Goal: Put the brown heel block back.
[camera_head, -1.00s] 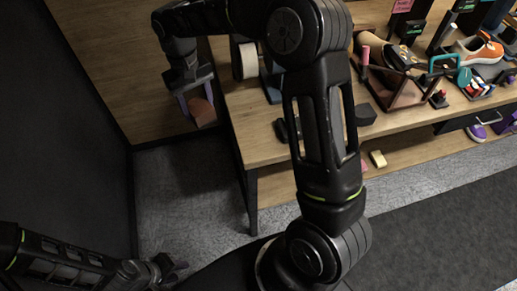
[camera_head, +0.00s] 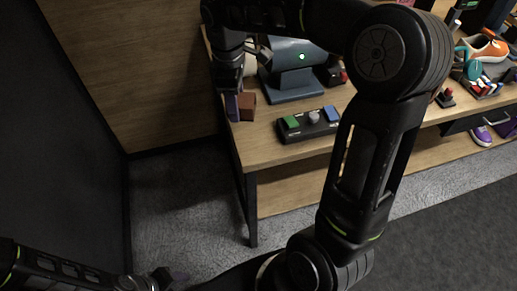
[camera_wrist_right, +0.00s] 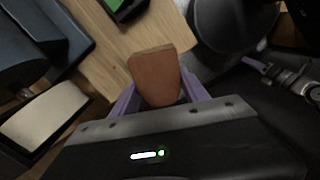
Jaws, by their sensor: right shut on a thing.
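The brown heel block (camera_head: 247,106) is between the purple fingers of my right gripper (camera_head: 236,104), over the left end of the wooden table (camera_head: 268,145). In the right wrist view, the reddish-brown block (camera_wrist_right: 157,75) sticks out beyond the fingers of the right gripper (camera_wrist_right: 158,97), which is shut on it. My left gripper (camera_head: 168,279) is low at the bottom left, away from the table; its finger opening is too small to tell.
A control box (camera_head: 309,124) with green and blue buttons lies at the table's front edge. A dark blue-grey stand (camera_head: 292,86) is behind it. Sneakers (camera_head: 487,47) and small items fill the far right. Carpet lies clear left of the table.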

